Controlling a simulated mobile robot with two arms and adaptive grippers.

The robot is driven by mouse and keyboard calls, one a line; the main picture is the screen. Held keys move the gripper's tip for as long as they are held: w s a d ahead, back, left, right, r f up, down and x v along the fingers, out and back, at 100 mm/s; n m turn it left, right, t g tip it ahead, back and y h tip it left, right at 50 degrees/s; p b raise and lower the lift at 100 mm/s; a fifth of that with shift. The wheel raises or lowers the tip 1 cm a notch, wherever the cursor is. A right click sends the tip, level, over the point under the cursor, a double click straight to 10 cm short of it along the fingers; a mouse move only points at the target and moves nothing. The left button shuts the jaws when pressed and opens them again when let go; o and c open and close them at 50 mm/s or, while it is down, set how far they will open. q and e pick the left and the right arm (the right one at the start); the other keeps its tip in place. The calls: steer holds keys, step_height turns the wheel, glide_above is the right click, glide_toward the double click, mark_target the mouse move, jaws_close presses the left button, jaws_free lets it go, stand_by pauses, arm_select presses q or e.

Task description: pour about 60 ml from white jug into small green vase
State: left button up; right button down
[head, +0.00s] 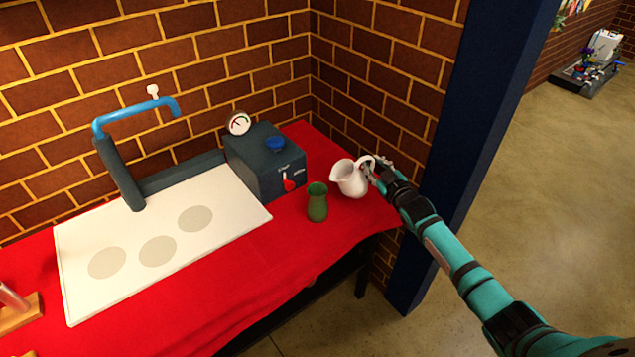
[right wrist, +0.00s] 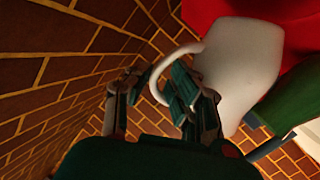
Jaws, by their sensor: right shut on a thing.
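The white jug (head: 350,180) is at the right end of the red-covered table, upright or nearly so, with its spout toward the left. I cannot tell whether its base touches the table. My right gripper (head: 376,171) is shut on the jug's handle, on its right side. In the right wrist view the fingers (right wrist: 160,92) are at the curved handle, and the white jug body (right wrist: 238,70) is beyond them. The small green vase (head: 317,203) stands upright just left of the jug. It shows partly in the right wrist view (right wrist: 290,108). The contents of both are hidden. My left gripper is not in view.
A dark box (head: 262,165) with a dial gauge (head: 238,124) and red lever stands behind the vase. A white board (head: 130,275) with several grey circles and a blue-topped spout (head: 135,110) is left. A brick wall and blue post (head: 455,150) are close to my right arm.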

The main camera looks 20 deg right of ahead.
mark_target(365, 177)
steer(key=a+r+n, duration=0.1)
steer(key=a+r+p, duration=0.1)
steer(key=shift+s+a+r+n, duration=0.1)
steer(key=shift+a+r+n, duration=0.05)
steer(key=shift+r+n, duration=0.25)
steer(key=shift+a+r+n, duration=0.1)
steer(key=shift+n, duration=0.2)
steer(key=shift+a+r+n+t+h+p, duration=0.15)
steer(key=shift+a+r+n, duration=0.15)
steer(key=shift+r+n, duration=0.25)
steer(key=shift+a+r+n+t+h+p, duration=0.15)
steer(key=shift+a+r+n, duration=0.15)
steer(key=shift+r+n, duration=0.2)
steer(key=shift+s+a+r+n, duration=0.1)
steer(key=shift+a+r+n, duration=0.15)
steer(key=shift+a+r, duration=0.1)
steer(key=shift+s+a+r+n+b, duration=0.1)
steer(key=shift+a+r+n+b, duration=0.2)
steer(key=shift+a+r+n, duration=0.8)
stand_by(1.4)
steer(key=shift+a+n, duration=0.25)
steer(key=shift+n, duration=0.15)
stand_by(0.4)
